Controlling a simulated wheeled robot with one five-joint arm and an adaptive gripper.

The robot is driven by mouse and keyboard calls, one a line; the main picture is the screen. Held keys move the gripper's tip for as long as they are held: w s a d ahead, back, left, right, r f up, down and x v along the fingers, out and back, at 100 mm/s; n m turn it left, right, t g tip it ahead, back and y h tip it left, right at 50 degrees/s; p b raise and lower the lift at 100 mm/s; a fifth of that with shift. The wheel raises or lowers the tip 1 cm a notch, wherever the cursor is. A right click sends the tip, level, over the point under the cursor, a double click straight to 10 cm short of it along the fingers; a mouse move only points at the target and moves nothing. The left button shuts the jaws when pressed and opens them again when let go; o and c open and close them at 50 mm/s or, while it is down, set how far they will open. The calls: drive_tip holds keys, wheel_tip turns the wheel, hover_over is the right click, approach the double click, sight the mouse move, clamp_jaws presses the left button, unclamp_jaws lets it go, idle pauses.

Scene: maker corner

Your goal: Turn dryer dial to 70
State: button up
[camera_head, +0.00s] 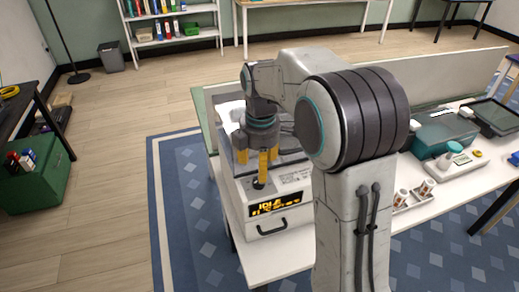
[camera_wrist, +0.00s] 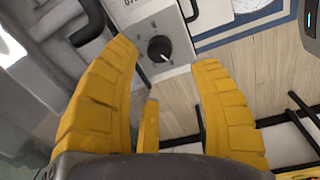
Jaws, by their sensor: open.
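The dryer (camera_head: 292,184) is a white box on the table, with a lit amber display (camera_head: 274,203) and a dark handle on its front. Its black round dial (camera_wrist: 159,48) sits on a light panel marked with a ring of small marks, too small to read. A white pointer line on the dial points to the lower right in the wrist view. My gripper (camera_head: 256,160) has yellow fingers, spread open and empty, pointing down above the dryer's front. In the wrist view the dial shows between and beyond the fingertips, apparently untouched. In the head view the fingers partly cover the dial area.
My arm hides the middle of the white table (camera_head: 284,262). To the right stand a teal-lidded box (camera_head: 443,134), a tray with small bottles (camera_head: 412,196) and a glue-like bottle on a white stand. A low partition runs behind. Open floor lies to the left.

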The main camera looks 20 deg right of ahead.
drive_tip(key=shift+s+r, duration=0.15)
drive_tip(key=shift+r, duration=2.4)
